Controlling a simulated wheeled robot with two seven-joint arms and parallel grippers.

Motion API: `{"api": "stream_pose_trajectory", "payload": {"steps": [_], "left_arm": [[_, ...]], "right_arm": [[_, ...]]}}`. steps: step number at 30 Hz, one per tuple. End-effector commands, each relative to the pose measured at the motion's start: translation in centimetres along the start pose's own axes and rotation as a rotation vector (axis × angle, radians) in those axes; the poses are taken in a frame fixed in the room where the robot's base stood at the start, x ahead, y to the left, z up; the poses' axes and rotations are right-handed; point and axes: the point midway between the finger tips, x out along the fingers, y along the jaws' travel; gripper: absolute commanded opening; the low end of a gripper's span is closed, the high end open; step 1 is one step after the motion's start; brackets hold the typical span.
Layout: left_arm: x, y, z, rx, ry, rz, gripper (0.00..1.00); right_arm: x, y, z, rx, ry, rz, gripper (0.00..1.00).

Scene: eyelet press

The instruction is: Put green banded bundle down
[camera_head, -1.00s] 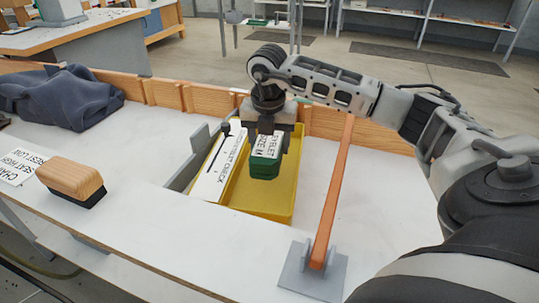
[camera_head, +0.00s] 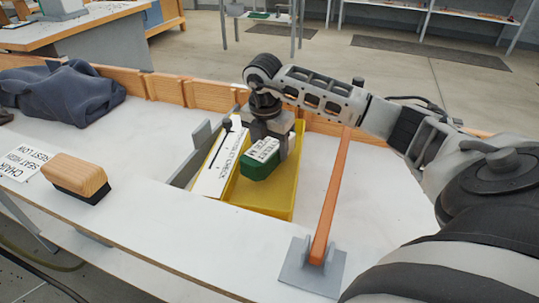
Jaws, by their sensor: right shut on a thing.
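The green banded bundle (camera_head: 257,166) has green sides and a white printed label on top. It is in the yellow tray (camera_head: 285,203), in the open part right of a white labelled card. My right gripper (camera_head: 269,148) comes down from above and is shut on the bundle. I cannot tell whether the bundle's underside touches the tray floor. The far side of the bundle is hidden by the gripper. My left gripper is not in view.
The white card (camera_head: 220,165) fills the tray's left part, beside a grey upright plate (camera_head: 190,160). An orange bar (camera_head: 331,195) on a grey base stands to the right. A wooden brush (camera_head: 76,176) and dark cloth (camera_head: 65,92) lie left. The white tabletop in front is clear.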

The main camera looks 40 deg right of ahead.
Motion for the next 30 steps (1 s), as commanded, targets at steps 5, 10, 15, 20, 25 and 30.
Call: {"api": "stream_pose_trajectory", "payload": {"steps": [5, 10, 15, 20, 25, 30], "left_arm": [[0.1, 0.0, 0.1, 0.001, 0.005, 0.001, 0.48], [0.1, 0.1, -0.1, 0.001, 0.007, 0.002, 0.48], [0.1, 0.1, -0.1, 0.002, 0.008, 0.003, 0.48], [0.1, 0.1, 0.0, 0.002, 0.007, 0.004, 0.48], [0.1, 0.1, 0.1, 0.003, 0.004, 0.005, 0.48], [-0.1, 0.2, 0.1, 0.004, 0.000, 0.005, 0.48]], "right_arm": [[2.6, -0.1, -0.4, -0.001, 0.002, -0.004, 0.27], [3.2, 0.0, -0.4, -0.001, 0.000, 0.001, 0.27], [3.3, 0.0, -0.4, -0.002, 0.000, 0.000, 0.27], [3.6, -0.1, -0.5, -0.002, 0.001, -0.001, 0.75], [3.6, -0.1, -0.5, -0.002, 0.001, -0.002, 0.80], [3.3, 0.0, -0.4, -0.002, 0.001, -0.001, 0.80]]}}
